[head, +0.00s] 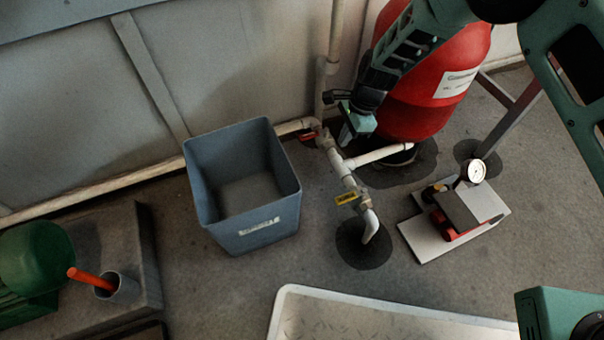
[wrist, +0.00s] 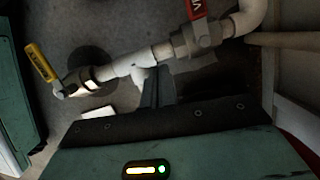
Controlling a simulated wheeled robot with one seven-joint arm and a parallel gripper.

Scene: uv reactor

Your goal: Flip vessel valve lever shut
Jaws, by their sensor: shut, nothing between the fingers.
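A red valve lever (head: 308,136) sits by the white pipe, left of the red vessel (head: 425,85). In the wrist view the red lever (wrist: 195,9) bears a white letter like V, runs out of the top edge and lies at a steep angle across its pipe. Its valve body (wrist: 201,38) shows below it. A second lever, yellow (head: 346,198), is on the lower valve; it also shows in the wrist view (wrist: 40,62). My gripper (head: 346,137) is shut and empty, over the pipe between the two valves. Its fingers (wrist: 158,86) appear close to the pipe tee; contact cannot be told.
A grey bin (head: 243,232) stands left of the pipes. A board with a gauge (head: 476,171) lies to the right. A pale tray (head: 380,318) is in front. An orange-handled tool in a cup (head: 118,287) stands at lower left. Bare floor lies between bin and tray.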

